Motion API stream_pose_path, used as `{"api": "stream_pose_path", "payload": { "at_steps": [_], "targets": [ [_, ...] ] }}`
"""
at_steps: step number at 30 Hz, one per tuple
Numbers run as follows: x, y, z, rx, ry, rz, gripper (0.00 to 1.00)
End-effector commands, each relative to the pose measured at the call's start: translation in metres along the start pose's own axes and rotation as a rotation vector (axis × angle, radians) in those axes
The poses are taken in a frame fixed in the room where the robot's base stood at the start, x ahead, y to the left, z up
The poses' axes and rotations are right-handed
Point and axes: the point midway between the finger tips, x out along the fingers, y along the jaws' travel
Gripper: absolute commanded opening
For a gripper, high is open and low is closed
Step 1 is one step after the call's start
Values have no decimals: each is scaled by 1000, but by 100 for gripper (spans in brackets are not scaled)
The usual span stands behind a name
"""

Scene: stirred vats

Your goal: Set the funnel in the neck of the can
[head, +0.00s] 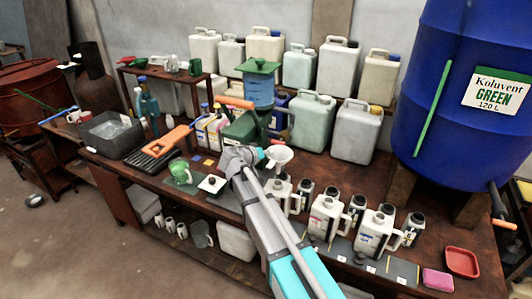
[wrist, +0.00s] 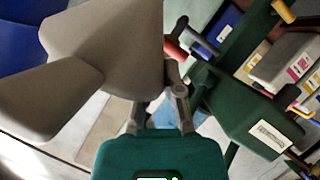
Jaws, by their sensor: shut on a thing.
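My gripper (head: 262,157) is shut on a pale funnel (head: 279,157), held above the workbench. In the wrist view the funnel (wrist: 108,48) is large and close, its wide cone at the upper middle and a narrower part toward the left. The gripper (wrist: 160,108) shows there at the funnel's edge. White cans with dark caps, including one (head: 325,217) and another (head: 377,231), stand upright at the bench's front right. I cannot tell which can is meant. The funnel is apart from them all.
Large jerrycans (head: 356,130) line the back, and a blue drum (head: 462,90) stands at the right. A green stand with a blue vessel (head: 258,90) rises behind the gripper.

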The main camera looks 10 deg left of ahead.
Motion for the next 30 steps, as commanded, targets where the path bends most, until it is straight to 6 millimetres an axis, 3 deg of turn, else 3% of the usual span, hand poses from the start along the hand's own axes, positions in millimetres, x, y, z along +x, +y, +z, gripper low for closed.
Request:
{"api": "stream_pose_path", "payload": {
  "at_steps": [30],
  "targets": [
    [18,-32,38,0,1,0,0]
  ]
}}
